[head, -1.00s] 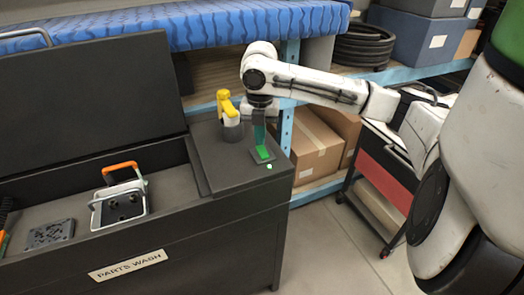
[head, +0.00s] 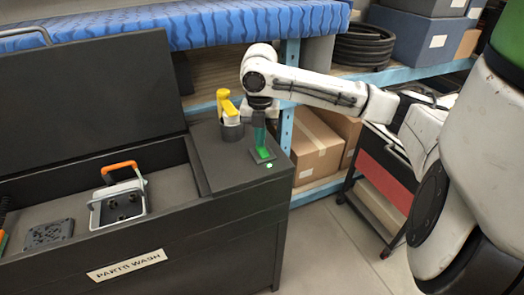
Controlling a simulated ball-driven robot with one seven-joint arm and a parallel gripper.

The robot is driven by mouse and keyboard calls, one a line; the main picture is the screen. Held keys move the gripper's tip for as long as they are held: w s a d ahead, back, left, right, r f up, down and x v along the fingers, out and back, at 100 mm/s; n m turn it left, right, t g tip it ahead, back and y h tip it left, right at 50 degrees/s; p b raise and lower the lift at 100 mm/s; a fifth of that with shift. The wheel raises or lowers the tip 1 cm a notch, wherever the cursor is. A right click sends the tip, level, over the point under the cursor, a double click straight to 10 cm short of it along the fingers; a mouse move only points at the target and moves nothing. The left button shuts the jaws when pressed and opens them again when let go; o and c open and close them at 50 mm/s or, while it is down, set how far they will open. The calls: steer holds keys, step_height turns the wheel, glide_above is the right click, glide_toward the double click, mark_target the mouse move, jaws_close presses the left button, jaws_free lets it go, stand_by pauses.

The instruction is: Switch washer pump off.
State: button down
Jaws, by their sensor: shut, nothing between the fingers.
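The washer pump switch (head: 265,154) is a green rocker on a small dark plate, on the flat right end of the black parts washer (head: 215,222). A small pale green light (head: 269,165) glows at the plate's front edge. My gripper (head: 260,146) points straight down at the switch, its teal fingers shut and empty. The fingertips are at the rear part of the rocker and partly hide it. I cannot tell whether they touch it.
A grey pot with a yellow-topped bottle (head: 228,106) stands close left of my gripper. The washer's lid (head: 90,115) is raised. A metal part with an orange handle (head: 120,168) sits in the basin. Cardboard boxes (head: 315,145) are on the shelf behind.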

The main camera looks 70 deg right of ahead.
steer(key=shift+f+b, duration=0.3)
steer(key=shift+f, duration=0.2)
steer(key=shift+r, duration=0.1)
steer(key=shift+r+p, duration=3)
steer(key=shift+r, duration=0.5)
